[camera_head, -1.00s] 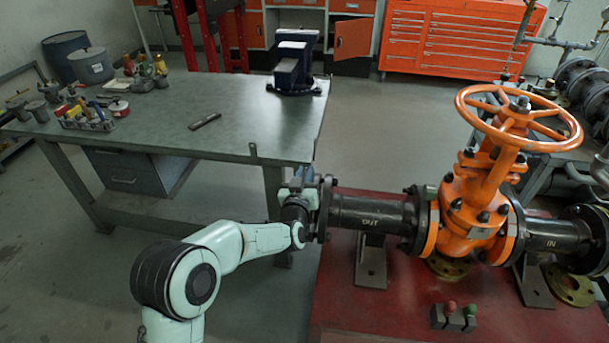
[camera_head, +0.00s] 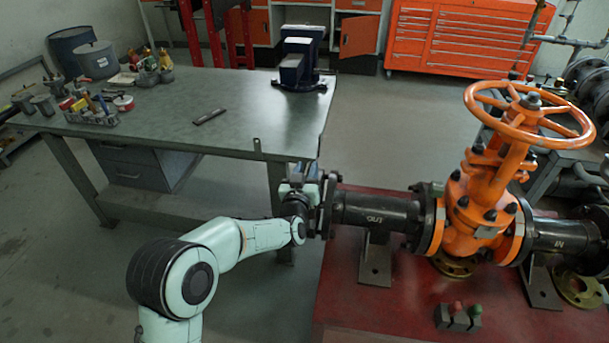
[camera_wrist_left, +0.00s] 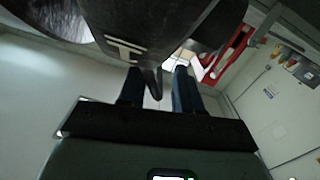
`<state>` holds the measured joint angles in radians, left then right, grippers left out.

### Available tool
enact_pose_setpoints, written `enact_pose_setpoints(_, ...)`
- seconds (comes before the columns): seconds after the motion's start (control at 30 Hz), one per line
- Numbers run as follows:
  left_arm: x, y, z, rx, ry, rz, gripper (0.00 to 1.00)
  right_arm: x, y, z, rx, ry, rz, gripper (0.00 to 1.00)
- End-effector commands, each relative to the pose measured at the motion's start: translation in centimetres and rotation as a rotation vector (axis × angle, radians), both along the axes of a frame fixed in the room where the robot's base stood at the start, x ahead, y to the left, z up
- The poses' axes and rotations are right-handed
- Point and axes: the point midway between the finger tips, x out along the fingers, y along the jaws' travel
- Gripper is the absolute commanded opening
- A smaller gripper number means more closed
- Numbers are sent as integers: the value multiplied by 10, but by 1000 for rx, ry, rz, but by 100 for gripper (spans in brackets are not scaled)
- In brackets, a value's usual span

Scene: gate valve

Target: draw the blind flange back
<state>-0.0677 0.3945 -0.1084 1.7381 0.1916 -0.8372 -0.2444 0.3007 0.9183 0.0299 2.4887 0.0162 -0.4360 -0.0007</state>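The dark blind flange (camera_head: 328,205) stands upright at the left end of the black pipe marked OUT (camera_head: 400,212). I cannot tell whether a gap separates it from the pipe's end. My left gripper (camera_head: 318,190) is at this flange, partly hidden by my own wrist. In the left wrist view, the two fingers (camera_wrist_left: 157,88) stand apart, with a thin dark curved piece between them and light showing on both sides. I cannot tell whether that piece is the flange's handle. A dark body with a white mark fills the top there. My right gripper is out of view.
The orange gate valve (camera_head: 482,210) with its handwheel (camera_head: 528,112) stands right of the pipe on the red bench (camera_head: 400,315). A metal worktable (camera_head: 240,135) with a vise (camera_head: 298,65) lies behind my left arm. Floor shows between table and bench.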

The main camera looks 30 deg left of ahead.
Motion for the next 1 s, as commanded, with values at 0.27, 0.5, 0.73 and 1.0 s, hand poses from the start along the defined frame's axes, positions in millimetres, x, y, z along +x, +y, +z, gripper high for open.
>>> enact_pose_setpoints(0.27,-32,-8,1,-1,1,-1,34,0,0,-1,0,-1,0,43)
enact_pose_setpoints(0.5,-83,-21,1,-1,1,-1,34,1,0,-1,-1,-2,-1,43)
enact_pose_setpoints(0.73,-119,-29,0,0,1,0,34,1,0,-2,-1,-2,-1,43)
enact_pose_setpoints(1.0,-130,-32,0,1,0,1,34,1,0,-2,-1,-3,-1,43)
